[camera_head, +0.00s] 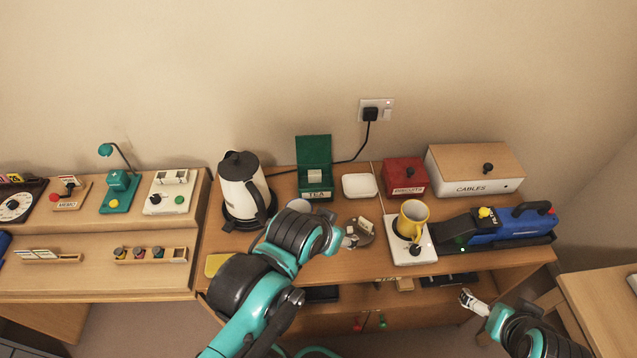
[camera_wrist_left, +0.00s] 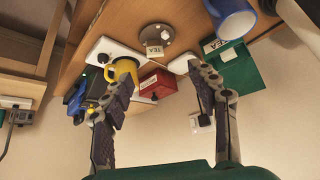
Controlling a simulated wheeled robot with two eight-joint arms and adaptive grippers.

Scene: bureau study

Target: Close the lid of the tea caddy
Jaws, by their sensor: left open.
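The tea caddy (camera_head: 314,190) is a green box with a TEA label, at the back of the desk by the wall. Its green lid (camera_head: 314,148) stands up open at the rear, and a pale tea bag (camera_head: 315,176) shows inside. The caddy also shows upside down in the left wrist view (camera_wrist_left: 236,72), beyond my right-hand finger there. My left gripper (camera_head: 350,238) is open and empty, in front and to the right of the caddy, apart from it; its fingers also show in the left wrist view (camera_wrist_left: 163,78). My right gripper (camera_head: 470,300) is low at the desk's front right.
A kettle (camera_head: 242,187) stands left of the caddy. A round grey dish (camera_wrist_left: 172,34) with a TEA tag and a yellow mug (camera_head: 412,218) stand nearer. A blue mug (camera_wrist_left: 232,20) is beside the caddy.

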